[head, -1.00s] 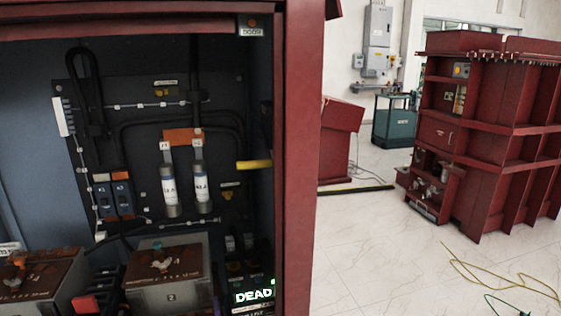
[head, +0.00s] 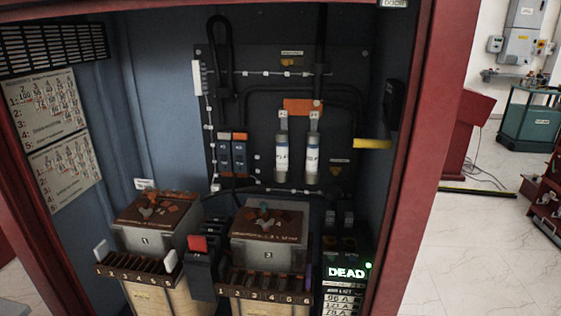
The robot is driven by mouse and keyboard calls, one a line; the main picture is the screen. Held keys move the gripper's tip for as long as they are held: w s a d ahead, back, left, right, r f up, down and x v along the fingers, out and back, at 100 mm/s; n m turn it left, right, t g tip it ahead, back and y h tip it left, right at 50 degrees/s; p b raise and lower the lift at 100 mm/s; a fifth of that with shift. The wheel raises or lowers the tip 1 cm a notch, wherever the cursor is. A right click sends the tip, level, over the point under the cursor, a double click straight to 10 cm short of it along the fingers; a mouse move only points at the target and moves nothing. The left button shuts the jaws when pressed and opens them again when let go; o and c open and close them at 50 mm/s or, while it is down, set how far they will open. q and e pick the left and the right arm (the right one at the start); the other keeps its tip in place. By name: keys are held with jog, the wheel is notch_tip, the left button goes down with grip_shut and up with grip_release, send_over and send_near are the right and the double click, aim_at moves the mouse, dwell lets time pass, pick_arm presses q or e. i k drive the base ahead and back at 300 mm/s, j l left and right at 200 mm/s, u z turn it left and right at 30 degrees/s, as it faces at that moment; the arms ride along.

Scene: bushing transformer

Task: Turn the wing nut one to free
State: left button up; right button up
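Two grey boxes with rust-brown top plates stand low in the open cabinet. The left box (head: 145,240) is marked 1, and a small greyish wing-shaped piece (head: 150,211), seemingly its wing nut, sits on its top plate. The right box (head: 268,256) carries a similar piece (head: 266,226) on its plate, with a small teal spot behind it. Both pieces are too small to tell how tight they sit. Neither of my grippers is in view.
Numbered slotted racks (head: 268,284) front the boxes, with a red-topped black block (head: 199,246) between them. A lit DEAD display (head: 346,272) stands right. Two white cylinders (head: 282,155) hang behind.

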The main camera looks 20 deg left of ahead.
aim_at(146, 213)
jog(key=u, duration=1.6)
